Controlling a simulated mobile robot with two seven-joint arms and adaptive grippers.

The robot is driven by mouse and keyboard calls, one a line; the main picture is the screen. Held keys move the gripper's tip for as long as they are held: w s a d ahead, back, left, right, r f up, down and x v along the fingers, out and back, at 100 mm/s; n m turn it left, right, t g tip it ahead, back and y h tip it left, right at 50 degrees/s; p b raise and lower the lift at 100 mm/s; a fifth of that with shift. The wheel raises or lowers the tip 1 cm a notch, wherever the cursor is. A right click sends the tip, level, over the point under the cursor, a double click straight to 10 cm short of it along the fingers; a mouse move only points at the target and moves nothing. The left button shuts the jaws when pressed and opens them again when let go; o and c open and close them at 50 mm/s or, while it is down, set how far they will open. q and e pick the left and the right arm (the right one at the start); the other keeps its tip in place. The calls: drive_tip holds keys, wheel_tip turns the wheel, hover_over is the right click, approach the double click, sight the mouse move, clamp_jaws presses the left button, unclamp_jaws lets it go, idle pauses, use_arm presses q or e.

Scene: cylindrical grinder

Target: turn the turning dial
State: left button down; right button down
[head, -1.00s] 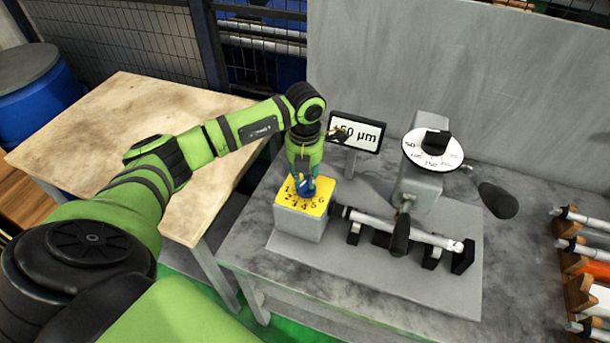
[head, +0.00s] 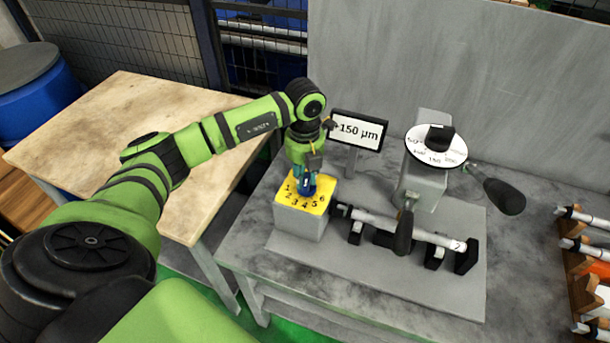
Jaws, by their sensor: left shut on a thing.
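The blue turning dial (head: 309,190) sits on a yellow plate (head: 288,206) numbered 1 to 6, on top of a grey box. My left gripper (head: 305,175) points down onto the dial from above, with its fingers shut around it and hiding part of it. A small display (head: 357,132) behind the box reads 150 µm, its left edge partly covered by my arm. A white scale disc (head: 422,153) with a black knob (head: 440,138) stands to the right on a grey post. My right gripper is out of view.
A workpiece shaft (head: 425,236) lies across black supports right of the box, with a dark handle (head: 404,232) in front. Another dark handle (head: 504,197) sticks out at the right. A rack with shafts (head: 580,245) stands at the right edge. The wooden table (head: 90,120) is clear.

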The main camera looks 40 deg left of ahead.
sight(305, 178)
use_arm(q)
drive_tip(key=shift+n, duration=0.4)
drive_tip(key=c, duration=1)
unclamp_jaws()
drive_tip(key=shift+c, duration=0.2)
drive_tip(key=shift+r, duration=0.2)
wheel_tip(305, 178, up, 12)
drive_tip(key=shift+f, duration=0.15)
